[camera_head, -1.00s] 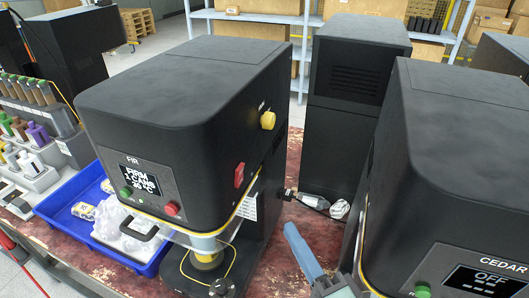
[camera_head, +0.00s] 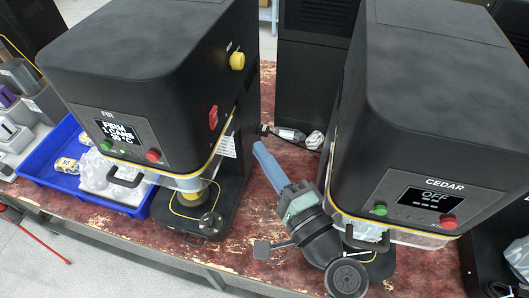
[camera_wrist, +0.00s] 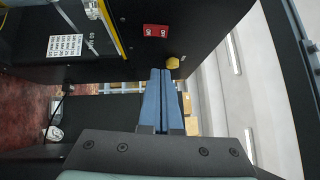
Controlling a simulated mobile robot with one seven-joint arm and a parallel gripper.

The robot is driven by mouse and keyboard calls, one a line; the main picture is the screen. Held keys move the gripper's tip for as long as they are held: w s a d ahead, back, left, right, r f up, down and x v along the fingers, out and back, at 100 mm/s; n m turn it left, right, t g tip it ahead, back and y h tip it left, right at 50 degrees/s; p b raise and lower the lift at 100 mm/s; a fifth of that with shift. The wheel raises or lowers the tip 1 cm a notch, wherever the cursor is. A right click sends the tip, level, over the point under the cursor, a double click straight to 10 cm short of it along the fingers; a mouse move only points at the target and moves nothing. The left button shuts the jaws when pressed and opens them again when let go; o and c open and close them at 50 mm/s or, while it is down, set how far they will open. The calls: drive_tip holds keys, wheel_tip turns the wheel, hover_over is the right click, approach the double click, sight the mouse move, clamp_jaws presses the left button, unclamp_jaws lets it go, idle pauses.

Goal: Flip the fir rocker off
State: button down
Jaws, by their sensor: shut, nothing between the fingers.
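The fir machine (camera_head: 150,75) is a black seamer with "FIR" on its front and a lit text display (camera_head: 118,132). Its red rocker (camera_head: 213,117) is on the right side wall, below and in front of a yellow knob (camera_head: 237,61). In the wrist view the red rocker (camera_wrist: 157,31) shows with small white lettering, just beyond the fingertips; which way it is tipped is too small to tell. My gripper (camera_head: 257,147) has blue fingers, shut and empty, to the right of the rocker and apart from it. The fingers also show in the wrist view (camera_wrist: 161,72).
The cedar machine (camera_head: 425,110), its display reading OFF, stands close on the right of my arm. A blue tray (camera_head: 60,178) with items is at the left. Cable connectors (camera_head: 290,134) lie on the worn red table behind my gripper.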

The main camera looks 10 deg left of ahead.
sight(217, 111)
drive_tip(key=shift+w+a+r+p, duration=0.15)
drive_tip(key=shift+w+a+p, duration=0.6)
drive_tip(key=shift+a, duration=0.65)
drive_tip(key=shift+w+a+r+p, duration=0.2)
drive_tip(key=shift+w+a+p, duration=0.5)
drive_tip(key=shift+a, duration=0.65)
drive_tip(key=shift+w+a+r+p, duration=0.15)
drive_tip(key=shift+w+a+p, duration=0.4)
drive_tip(key=shift+w+a, duration=0.6)
drive_tip(key=shift+s+a, duration=0.25)
drive_tip(key=shift+a+b, duration=0.3)
drive_tip(key=shift+b, duration=0.05)
drive_tip(key=shift+r, duration=0.15)
drive_tip(key=shift+d, duration=0.1)
